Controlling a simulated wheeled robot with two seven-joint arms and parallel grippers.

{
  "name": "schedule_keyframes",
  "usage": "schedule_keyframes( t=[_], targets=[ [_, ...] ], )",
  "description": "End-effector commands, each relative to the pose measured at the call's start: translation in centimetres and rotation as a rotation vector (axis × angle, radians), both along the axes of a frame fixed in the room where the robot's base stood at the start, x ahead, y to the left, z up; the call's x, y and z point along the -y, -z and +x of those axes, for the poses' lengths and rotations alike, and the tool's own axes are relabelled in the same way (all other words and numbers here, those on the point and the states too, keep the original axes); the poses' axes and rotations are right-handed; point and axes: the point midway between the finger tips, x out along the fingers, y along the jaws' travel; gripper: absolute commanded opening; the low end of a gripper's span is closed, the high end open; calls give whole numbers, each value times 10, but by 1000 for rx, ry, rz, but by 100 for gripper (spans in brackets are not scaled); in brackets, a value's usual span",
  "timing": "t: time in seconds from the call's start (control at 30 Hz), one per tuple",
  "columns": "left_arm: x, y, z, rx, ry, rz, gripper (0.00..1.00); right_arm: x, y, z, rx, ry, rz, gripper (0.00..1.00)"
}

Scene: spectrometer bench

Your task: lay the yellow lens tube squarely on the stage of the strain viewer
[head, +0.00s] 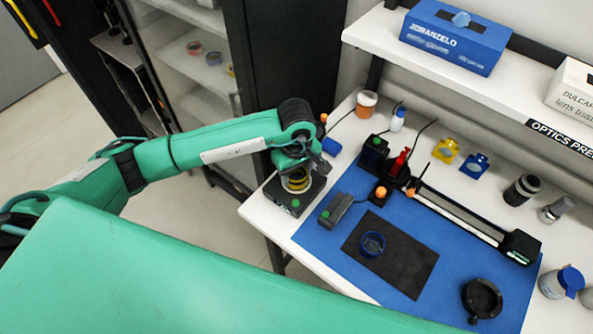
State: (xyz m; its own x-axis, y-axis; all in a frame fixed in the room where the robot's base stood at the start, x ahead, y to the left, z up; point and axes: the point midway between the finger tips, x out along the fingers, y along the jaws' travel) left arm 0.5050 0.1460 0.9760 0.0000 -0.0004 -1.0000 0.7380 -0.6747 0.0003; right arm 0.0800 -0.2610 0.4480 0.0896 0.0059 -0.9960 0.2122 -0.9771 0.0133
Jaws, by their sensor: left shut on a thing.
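The yellow lens tube (296,184) shows as a yellow and dark ring under my left gripper (297,170), at the left end of the bench. My left gripper points down and is shut on the tube. The tube is over a low black box with a green light, which I take for the strain viewer (288,204). The gripper and wrist hide the upper part of the tube and part of the stage. I cannot tell whether the tube touches the stage. My right gripper is out of view.
A grey device (336,210) with a green button stands close right of the box. A blue mat (330,241) holds a black pad (412,272) with a blue ring (372,244), and a long rail (457,215). An amber jar (367,103) stands behind. A shelf (460,60) overhangs the back.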

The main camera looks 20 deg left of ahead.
Motion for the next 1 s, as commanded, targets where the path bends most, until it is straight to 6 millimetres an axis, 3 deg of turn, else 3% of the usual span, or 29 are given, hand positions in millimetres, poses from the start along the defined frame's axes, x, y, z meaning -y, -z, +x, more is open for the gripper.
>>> schedule_keyframes(
  t=[0.07, 0.1, 0.2, 0.63, 0.67, 1.0],
  targets=[
    [0, 3, 0, 1, 0, 1, 24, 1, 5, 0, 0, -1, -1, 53],
    [0, 3, 0, 1, 0, 1, 50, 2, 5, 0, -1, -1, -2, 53],
    [0, 2, 0, 1, 0, 1, 70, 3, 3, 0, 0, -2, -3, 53],
    [0, -4, 0, 0, 0, 0, 70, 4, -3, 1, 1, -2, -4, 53],
    [0, -5, 1, 3, 0, 0, 70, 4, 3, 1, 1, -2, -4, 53],
    [0, -69, 1, 6, 0, 1, 70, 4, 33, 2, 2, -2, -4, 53]
  ],
)
